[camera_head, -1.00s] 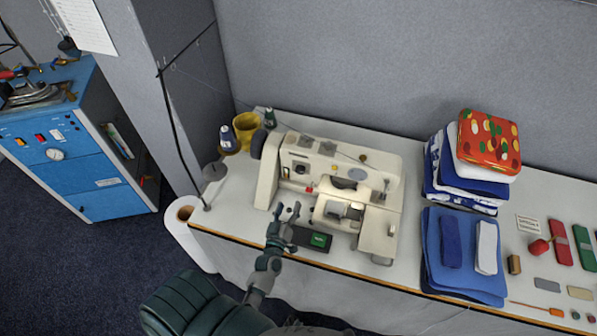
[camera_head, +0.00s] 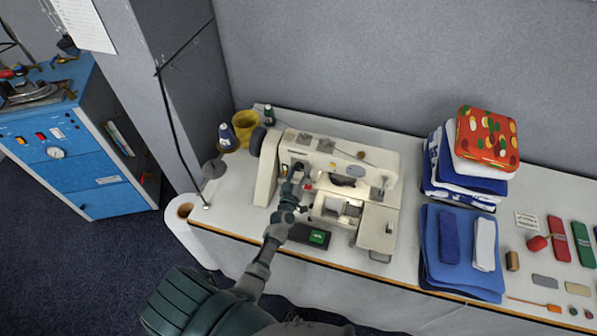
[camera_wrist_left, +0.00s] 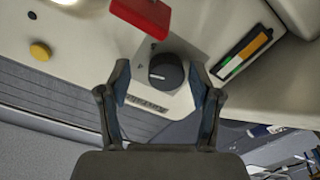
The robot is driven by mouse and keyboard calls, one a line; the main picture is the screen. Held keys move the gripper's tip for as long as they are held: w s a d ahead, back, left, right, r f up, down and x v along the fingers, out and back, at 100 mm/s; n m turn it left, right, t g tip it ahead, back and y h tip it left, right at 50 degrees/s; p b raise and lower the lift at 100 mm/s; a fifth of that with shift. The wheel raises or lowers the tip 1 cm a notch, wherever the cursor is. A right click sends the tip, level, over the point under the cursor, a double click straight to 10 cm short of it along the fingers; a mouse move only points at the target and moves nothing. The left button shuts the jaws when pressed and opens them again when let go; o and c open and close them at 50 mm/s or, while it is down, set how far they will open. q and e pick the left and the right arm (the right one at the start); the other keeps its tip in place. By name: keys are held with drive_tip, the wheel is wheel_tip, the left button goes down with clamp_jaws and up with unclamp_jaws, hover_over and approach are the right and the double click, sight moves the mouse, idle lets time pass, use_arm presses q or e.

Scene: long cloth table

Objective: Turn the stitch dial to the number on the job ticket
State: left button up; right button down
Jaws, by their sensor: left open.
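The cream sewing machine (camera_head: 335,162) stands on the table. The stitch dial (camera_wrist_left: 166,72) is a dark round knob with a pale pointer line, on a light plate with lettering too small to read. My left gripper (camera_head: 297,178) is at the machine's front face. In the left wrist view the left gripper (camera_wrist_left: 160,78) is open, with one finger on each side of the dial and visible gaps to it. In the head view the gripper largely covers the dial area. A small printed white card (camera_head: 526,220) lies at the right; its text is unreadable. My right gripper is out of view.
A red part (camera_wrist_left: 142,17) sits close above the dial. A dark box with a green face (camera_head: 319,237) is in front of the machine. Thread spools and a yellow mug (camera_head: 245,127) stand left. Folded blue cloths (camera_head: 461,250) lie right.

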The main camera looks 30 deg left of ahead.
use_arm(q)
drive_tip(key=shift+c, duration=0.2)
drive_tip(key=shift+d, duration=0.1)
drive_tip(key=c, duration=0.4)
drive_tip(key=shift+a, duration=0.2)
drive_tip(key=c, duration=0.4)
drive_tip(key=shift+a, duration=0.25)
drive_tip(key=c, duration=0.3)
drive_tip(key=shift+s+a, duration=0.1)
drive_tip(key=shift+a, duration=0.1)
drive_tip(key=shift+n, duration=0.3)
drive_tip(key=shift+d+r+n, duration=0.1)
drive_tip(key=shift+n, duration=0.3)
drive_tip(key=shift+d+n, duration=0.1)
drive_tip(key=shift+n, duration=0.7)
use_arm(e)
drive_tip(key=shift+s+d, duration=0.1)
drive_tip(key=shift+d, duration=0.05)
